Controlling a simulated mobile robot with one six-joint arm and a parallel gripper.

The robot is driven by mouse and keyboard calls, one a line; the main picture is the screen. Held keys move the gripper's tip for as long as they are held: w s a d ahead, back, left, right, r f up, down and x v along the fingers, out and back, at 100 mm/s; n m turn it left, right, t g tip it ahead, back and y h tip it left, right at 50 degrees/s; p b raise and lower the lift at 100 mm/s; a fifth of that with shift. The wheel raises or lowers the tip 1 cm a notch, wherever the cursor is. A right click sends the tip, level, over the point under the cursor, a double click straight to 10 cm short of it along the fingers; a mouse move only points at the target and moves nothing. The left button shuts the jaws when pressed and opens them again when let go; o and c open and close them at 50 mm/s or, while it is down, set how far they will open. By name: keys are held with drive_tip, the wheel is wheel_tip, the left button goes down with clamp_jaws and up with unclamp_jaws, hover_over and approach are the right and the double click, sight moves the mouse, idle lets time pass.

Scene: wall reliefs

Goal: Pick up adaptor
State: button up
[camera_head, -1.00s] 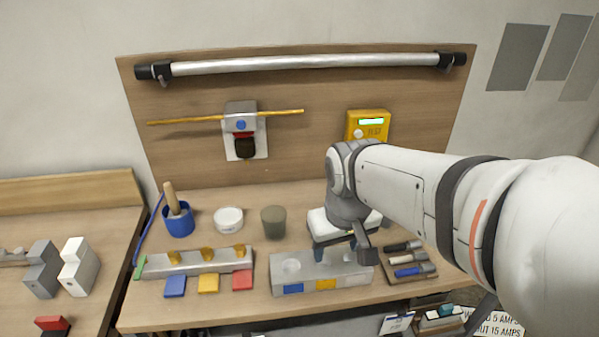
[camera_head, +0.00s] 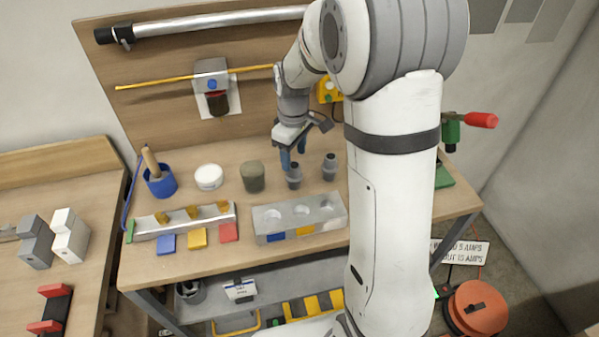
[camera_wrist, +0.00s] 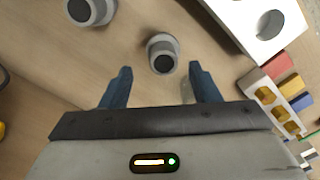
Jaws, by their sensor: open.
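Two grey adaptors with dark round openings stand upright on the wooden workbench: a left one (camera_head: 293,178) and a right one (camera_head: 329,167). My gripper (camera_head: 292,159) is open, its blue fingers pointing down just above the left adaptor. In the wrist view, one adaptor (camera_wrist: 162,54) lies between and slightly beyond the tips of my open gripper (camera_wrist: 160,70). It looks untouched. The other adaptor (camera_wrist: 90,9) is partly cut off at the upper left edge.
A grey block with round holes (camera_head: 262,221) stands in front of the adaptors. A dark cup (camera_head: 252,177), a white jar (camera_head: 208,177) and a blue pot (camera_head: 160,184) stand to the left. The backboard (camera_head: 150,70) rises behind.

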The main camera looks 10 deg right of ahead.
sight(294, 165)
drive_tip(key=f, duration=0.4)
drive_tip(key=shift+s+a+p, duration=0.1)
drive_tip(key=shift+s+p, duration=0.1)
drive_tip(key=shift+p, duration=0.15)
drive_tip(key=shift+c, duration=0.4)
drive_tip(key=c, duration=1)
